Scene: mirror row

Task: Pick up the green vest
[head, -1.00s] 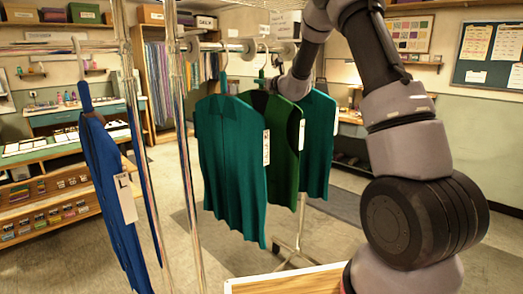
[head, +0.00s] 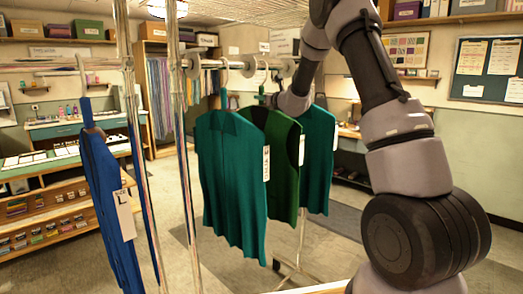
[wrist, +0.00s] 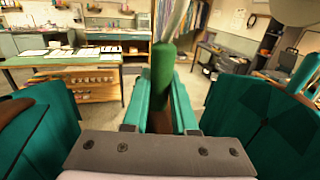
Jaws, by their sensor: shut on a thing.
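The green vest (head: 286,165) with dark armhole edging and a white tag hangs between two teal garments in the head view. Its hanger hook reaches up to the rail. My gripper (head: 268,99) is at the top of this vest, just below the rail. In the wrist view my gripper (wrist: 160,112) is shut on an upright green piece (wrist: 162,72), which appears to be the neck of the vest's hanger. The vest's body is hidden in the wrist view.
A teal garment (head: 231,185) hangs close on the left and another (head: 319,160) close on the right. A blue garment (head: 108,205) hangs nearer, at the left, beside metal posts. The rail (head: 210,64) runs above. A wooden edge (head: 325,288) shows at the bottom.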

